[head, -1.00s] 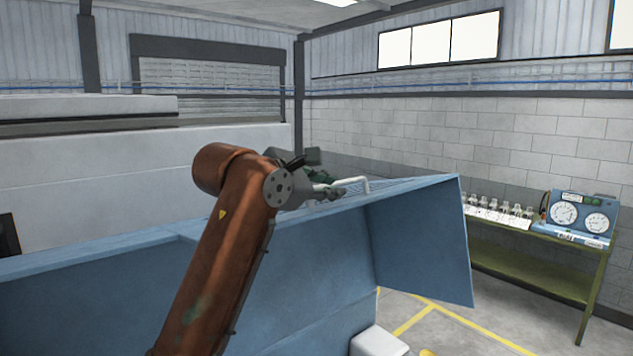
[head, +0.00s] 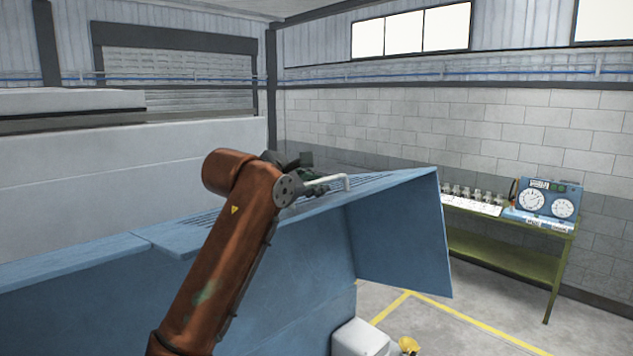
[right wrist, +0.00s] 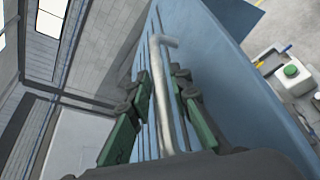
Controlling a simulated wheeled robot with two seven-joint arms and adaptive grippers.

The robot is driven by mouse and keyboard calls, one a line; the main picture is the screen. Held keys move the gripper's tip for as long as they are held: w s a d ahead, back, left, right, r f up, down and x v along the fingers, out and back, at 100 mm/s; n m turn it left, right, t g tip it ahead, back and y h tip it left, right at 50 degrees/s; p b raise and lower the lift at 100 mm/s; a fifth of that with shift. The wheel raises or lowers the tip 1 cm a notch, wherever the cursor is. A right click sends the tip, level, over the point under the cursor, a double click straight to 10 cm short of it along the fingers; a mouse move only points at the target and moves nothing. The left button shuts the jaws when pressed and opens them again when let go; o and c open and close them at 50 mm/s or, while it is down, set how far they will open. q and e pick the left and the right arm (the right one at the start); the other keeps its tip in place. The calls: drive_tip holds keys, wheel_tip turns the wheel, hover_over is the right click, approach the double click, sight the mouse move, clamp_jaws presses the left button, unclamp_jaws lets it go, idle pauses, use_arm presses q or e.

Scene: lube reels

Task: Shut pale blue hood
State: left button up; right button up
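The pale blue hood (head: 300,249) is a long panel with a slatted top and a side flap at its right end. It stands partly open, its front edge raised. A white bar handle (head: 334,184) sits on its top near the right end. My right gripper (head: 318,189) is at this handle. My left gripper is out of view.
A fixed blue panel (head: 70,260) adjoins the hood on the left. A green bench (head: 505,250) with bottles and a blue gauge box (head: 544,203) stands by the right wall. A white container (head: 358,338) is below the hood. Yellow-lined floor lies clear at right.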

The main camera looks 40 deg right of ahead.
drive_tip(key=shift+s, duration=0.1)
clamp_jaws()
idle(0.5)
